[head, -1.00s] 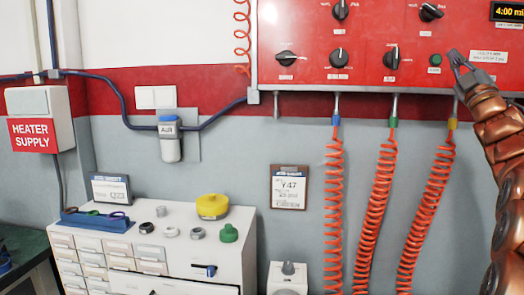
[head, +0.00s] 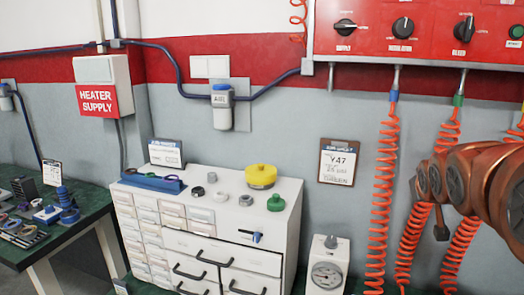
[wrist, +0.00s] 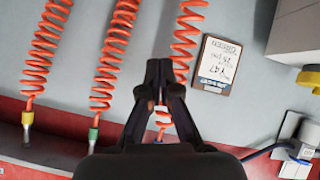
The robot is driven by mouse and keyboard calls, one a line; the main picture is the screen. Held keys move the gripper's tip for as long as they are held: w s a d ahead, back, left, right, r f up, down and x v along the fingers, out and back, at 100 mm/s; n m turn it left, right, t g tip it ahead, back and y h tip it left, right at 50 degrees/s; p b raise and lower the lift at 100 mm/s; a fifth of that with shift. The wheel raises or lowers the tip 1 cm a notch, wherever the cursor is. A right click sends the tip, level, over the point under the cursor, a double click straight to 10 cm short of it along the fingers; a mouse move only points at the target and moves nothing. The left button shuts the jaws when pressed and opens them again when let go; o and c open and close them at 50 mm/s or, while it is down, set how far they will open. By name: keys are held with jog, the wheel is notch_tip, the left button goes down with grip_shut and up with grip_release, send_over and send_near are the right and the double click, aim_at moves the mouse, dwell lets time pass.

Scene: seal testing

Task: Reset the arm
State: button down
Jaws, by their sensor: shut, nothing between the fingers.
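My gripper (wrist: 158,68) shows in the wrist view with its two dark fingers together and nothing between them. The wrist view is upside down against the room. The fingers overlap an orange coiled hose (wrist: 186,25) in the picture; I cannot tell the gap, but no contact shows. In the head view my copper-coloured arm (head: 470,185) reaches in from the right edge, in front of the hoses. My gripper's fingers cannot be made out there.
A red control panel (head: 425,30) with knobs is on the wall at the upper right. Orange hoses (head: 382,190) hang below it. A white drawer cabinet (head: 285,215), a gauge (head: 327,272) and a clipboard (head: 338,162) are left of my arm. A green workbench (head: 85,225) stands at far left.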

jog(key=s+a+f+g+y, duration=0.3)
jog(key=s+a+f+g, duration=0.2)
jog(key=s+a+f, duration=0.8)
jog(key=s+a+f+g, duration=0.2)
jog(key=s, duration=0.5)
jog(key=s+a+f+g+y, duration=0.1)
jog(key=s+a+f+g, duration=0.1)
jog(key=s, duration=0.6)
jog(key=s+a+f+n+g, duration=0.1)
jog(key=s+a+f+g, duration=0.1)
jog(key=s, duration=0.5)
jog(key=shift+s+a+f+g+y, duration=0.15)
jog(key=shift+s+a+g+y, duration=0.3)
jog(key=shift+a, duration=0.4)
jog(key=shift+w+d, duration=0.1)
jog(key=shift+d, duration=0.05)
